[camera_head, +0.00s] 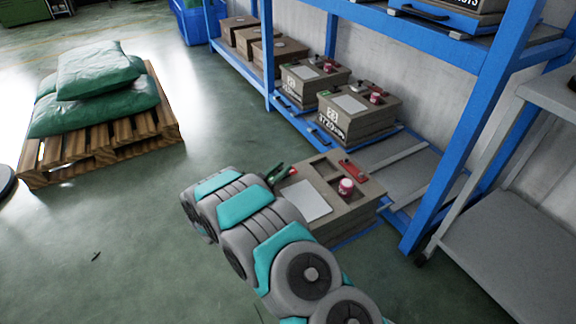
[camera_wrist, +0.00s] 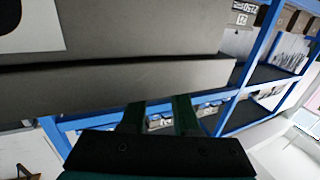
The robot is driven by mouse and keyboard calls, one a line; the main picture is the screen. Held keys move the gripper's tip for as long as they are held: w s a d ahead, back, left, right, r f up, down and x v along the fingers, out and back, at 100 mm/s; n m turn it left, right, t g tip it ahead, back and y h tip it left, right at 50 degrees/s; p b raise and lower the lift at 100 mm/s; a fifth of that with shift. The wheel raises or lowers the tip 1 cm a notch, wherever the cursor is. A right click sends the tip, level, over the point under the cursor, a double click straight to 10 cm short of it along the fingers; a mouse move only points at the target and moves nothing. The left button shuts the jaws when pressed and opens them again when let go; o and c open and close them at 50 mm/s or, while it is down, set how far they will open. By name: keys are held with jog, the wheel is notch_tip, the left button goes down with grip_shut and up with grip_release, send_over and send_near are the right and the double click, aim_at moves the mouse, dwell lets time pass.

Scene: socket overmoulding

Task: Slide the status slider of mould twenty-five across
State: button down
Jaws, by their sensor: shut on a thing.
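The nearest mould (camera_head: 325,195), a grey-brown box with a white panel, stands at the front end of the lower shelf. Its top carries a red part (camera_head: 353,173) and a red knob (camera_head: 346,187). My gripper (camera_head: 279,174) is at the far left corner of this box, with green fingers. In the wrist view the mould's grey side (camera_wrist: 120,78) crosses in front of the fingertips (camera_wrist: 158,104). The fingers are a little apart and closed on a small part, which I take to be the status slider; it is mostly hidden. I cannot read this mould's number.
More moulds (camera_head: 352,120) stand along the lower shelf behind. A blue rack post (camera_head: 475,135) and a grey cart (camera_head: 510,240) are at right. A pallet (camera_head: 100,152) with green sacks (camera_head: 95,105) stands at left. The floor between is clear.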

jog(key=shift+s+a, duration=0.75)
jog(key=shift+a, duration=0.3)
jog(key=c, duration=0.7)
grip_release()
jog(key=shift+v, duration=3.9)
